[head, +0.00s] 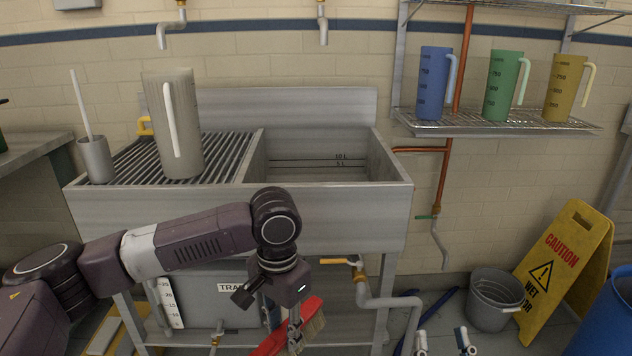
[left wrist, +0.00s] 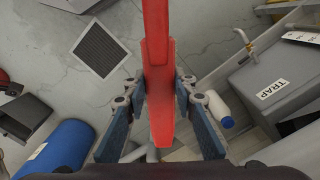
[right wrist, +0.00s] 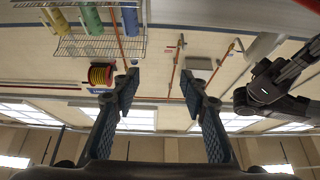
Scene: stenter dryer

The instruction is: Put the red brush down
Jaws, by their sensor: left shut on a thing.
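The red brush (head: 272,342) with pale bristles hangs in my left gripper (head: 294,318), low in front of the sink in the head view. In the left wrist view the brush's red body (left wrist: 158,85) runs between the two fingers, which are shut on it. The brush's lower end is cut off by the head view's bottom edge. My right gripper (right wrist: 160,90) is open and empty in the right wrist view. Its fingertips (head: 443,341) show at the bottom of the head view, right of the brush.
The metal sink (head: 340,215) has a ribbed drainboard with a large jug (head: 185,130). A grey trap box (head: 205,295) stands below. A grey bucket (head: 492,305), yellow caution sign (head: 560,270) and blue barrel (head: 608,320) stand at right. A wire shelf (head: 490,124) holds coloured jugs.

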